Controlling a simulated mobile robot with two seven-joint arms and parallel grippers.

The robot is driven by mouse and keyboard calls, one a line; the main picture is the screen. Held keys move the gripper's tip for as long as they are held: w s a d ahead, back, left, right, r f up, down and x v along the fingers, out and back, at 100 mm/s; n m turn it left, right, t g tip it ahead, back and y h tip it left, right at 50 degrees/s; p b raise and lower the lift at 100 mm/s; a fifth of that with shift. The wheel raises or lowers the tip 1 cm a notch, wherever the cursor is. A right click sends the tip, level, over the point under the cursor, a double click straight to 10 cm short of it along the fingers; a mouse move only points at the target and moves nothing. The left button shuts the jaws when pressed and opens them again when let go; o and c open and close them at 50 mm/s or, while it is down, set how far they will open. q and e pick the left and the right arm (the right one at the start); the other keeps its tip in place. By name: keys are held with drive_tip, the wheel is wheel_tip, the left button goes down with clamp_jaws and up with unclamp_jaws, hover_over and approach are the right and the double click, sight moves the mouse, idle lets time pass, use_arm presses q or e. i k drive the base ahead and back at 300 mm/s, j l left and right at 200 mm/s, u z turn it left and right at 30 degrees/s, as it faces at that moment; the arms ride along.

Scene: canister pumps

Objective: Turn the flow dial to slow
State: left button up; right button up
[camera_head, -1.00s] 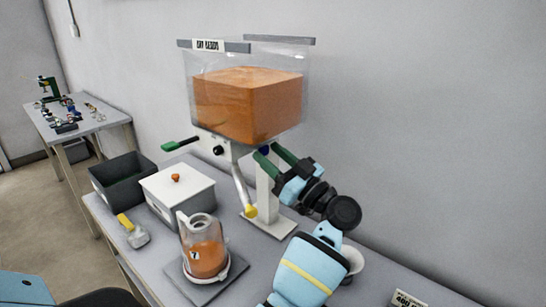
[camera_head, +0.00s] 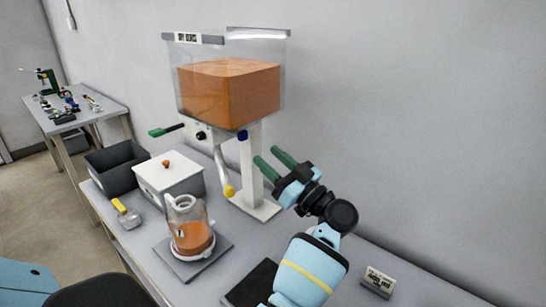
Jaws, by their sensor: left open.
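The dispenser is a clear hopper (camera_head: 228,95) of orange contents on a white stand (camera_head: 254,170). Under the hopper are a blue knob (camera_head: 242,136) and a black round knob (camera_head: 201,136); which one is the flow dial, and its setting, is too small to read. A green-handled lever (camera_head: 166,130) sticks out left. A white spout with a yellow tip (camera_head: 229,191) hangs down.
A jug with orange contents (camera_head: 190,235) stands on a grey plate (camera_head: 174,268). Left are a white lidded box (camera_head: 180,185), a dark bin (camera_head: 110,178) and a yellow-handled scoop (camera_head: 126,215). A small sign (camera_head: 379,281) and a dark flat item (camera_head: 247,286) lie near my arm.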

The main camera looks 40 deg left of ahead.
sight(200, 135)
drive_tip(key=k, duration=1)
